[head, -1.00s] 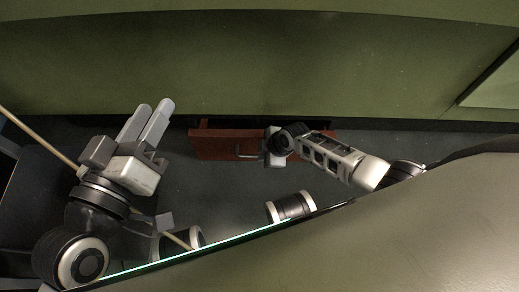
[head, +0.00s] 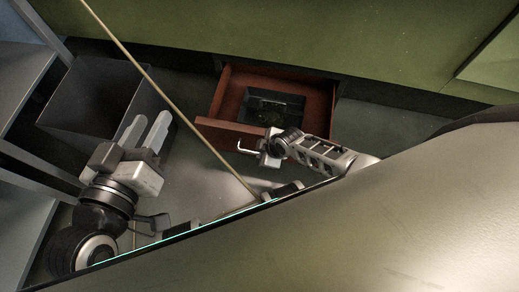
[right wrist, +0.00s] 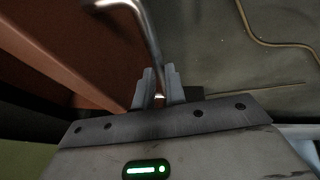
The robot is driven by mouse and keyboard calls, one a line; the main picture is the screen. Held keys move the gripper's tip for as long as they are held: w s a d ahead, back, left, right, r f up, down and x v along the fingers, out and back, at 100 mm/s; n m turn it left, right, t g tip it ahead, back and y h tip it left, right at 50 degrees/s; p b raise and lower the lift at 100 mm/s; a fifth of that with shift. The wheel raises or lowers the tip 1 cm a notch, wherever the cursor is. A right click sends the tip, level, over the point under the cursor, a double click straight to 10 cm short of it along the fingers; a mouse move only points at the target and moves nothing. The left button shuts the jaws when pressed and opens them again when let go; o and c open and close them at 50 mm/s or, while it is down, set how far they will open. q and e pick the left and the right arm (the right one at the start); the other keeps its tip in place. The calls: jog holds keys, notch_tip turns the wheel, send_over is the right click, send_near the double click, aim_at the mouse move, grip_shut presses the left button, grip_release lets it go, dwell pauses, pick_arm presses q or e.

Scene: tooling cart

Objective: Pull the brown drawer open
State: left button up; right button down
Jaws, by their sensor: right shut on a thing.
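The brown drawer (head: 231,136) stands pulled out from under the green cabinet in the head view. Its front is tilted in the picture, and its inside is visible. Its metal handle (head: 247,151) is on the front; in the right wrist view the curved handle bar (right wrist: 150,35) runs down between the fingers. My right gripper (head: 263,153) is at the handle, and its fingers (right wrist: 159,76) are shut on the bar. The drawer's brown front (right wrist: 80,50) fills the left of that view. My left gripper (head: 151,118) is empty, its fingers apart, left of the drawer.
A dark box (head: 272,106) lies in the drawer. The green cabinet (head: 300,35) spans the back. Grey bins or shelving (head: 100,90) stand at the left. A thin tan cord (head: 150,80) crosses the head view diagonally. Grey floor (head: 385,125) lies right of the drawer.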

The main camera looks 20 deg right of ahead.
pick_arm(q)
jog(key=shift+s+a+f, duration=0.1)
jog(key=shift+s+a, duration=0.1)
pick_arm(e)
jog(key=shift+s, duration=0.25)
jog(key=c, duration=1.5)
grip_release()
jog(key=shift+o, duration=0.2)
pick_arm(q)
jog(key=shift+w, duration=0.1)
